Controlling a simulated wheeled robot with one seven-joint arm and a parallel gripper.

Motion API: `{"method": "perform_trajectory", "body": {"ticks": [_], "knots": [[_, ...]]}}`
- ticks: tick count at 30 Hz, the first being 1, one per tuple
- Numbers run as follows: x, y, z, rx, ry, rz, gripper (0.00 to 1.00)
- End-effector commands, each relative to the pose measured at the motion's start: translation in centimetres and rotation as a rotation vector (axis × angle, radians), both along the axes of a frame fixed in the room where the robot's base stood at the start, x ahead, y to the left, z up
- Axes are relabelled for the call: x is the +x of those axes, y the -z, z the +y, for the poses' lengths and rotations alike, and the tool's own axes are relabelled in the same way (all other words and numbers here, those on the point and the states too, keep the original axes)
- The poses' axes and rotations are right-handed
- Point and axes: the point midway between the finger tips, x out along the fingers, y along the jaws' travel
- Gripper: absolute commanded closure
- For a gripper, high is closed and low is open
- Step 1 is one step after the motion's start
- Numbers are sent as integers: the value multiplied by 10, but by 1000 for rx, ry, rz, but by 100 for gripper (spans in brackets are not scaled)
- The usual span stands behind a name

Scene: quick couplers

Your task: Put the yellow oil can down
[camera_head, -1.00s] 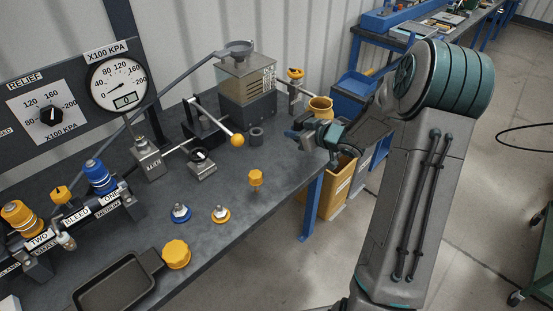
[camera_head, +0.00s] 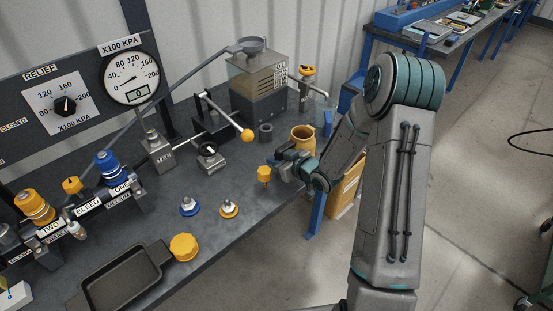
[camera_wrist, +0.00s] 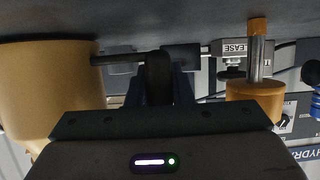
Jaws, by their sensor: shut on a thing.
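The yellow oil can (camera_head: 303,138) is an ochre open-topped vessel near the bench's right edge, partly behind my gripper. It also fills the left of the wrist view (camera_wrist: 48,88). My gripper (camera_head: 283,163) is shut on the can's dark handle, which runs from the can's side to between the fingers (camera_wrist: 158,75). The can is close to the dark bench top (camera_head: 226,180). I cannot tell whether its base touches the bench.
A yellow-capped post (camera_head: 264,174) stands just left of my gripper, also in the wrist view (camera_wrist: 255,95). A yellow-knobbed lever (camera_head: 247,135) sticks out farther left. The front middle bench is clear around two small fittings (camera_head: 229,209).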

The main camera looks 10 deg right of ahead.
Motion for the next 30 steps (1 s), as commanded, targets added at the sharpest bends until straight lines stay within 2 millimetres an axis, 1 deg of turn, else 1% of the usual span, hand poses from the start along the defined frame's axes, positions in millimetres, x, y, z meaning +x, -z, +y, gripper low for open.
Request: {"method": "perform_trajectory", "body": {"ticks": [7,12,13,14,15,23,26,27,30], "knots": [[1,0,0,0,-1,-4,100],[1,5,0,0,-1,-4,100],[0,4,0,1,0,-1,72],[0,4,0,1,0,-1,63],[0,4,0,1,0,-1,58],[0,3,0,1,0,-1,58],[0,-1,0,1,0,-1,58],[-1,-2,-2,0,1,0,58],[-13,-6,-11,-2,2,-1,58]]}}
